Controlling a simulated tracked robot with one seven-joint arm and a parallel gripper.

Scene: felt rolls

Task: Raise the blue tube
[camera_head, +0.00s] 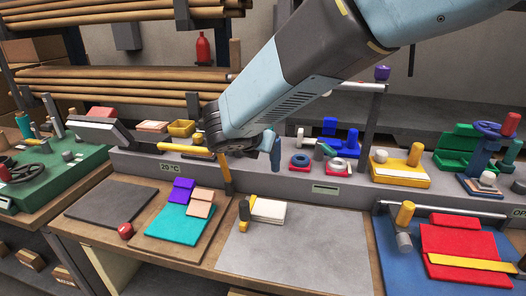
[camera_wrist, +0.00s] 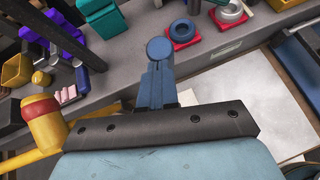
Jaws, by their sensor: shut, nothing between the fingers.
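A steel-blue tube (camera_head: 276,153) stands close to the tip of my gripper (camera_head: 258,143) in the head view, at the front edge of the grey shelf. In the wrist view a round blue end (camera_wrist: 159,48), which looks like the tube's top, shows just beyond my gripper's fingers (camera_wrist: 155,88). The fingers are together, with nothing held between them. I cannot tell whether they touch the tube. The tube's lower part is hidden behind the fingers in the wrist view.
A yellow bar with a red-banded head (camera_wrist: 45,124) lies close left of my gripper. Red pads with rings (camera_head: 335,167) sit to the right.

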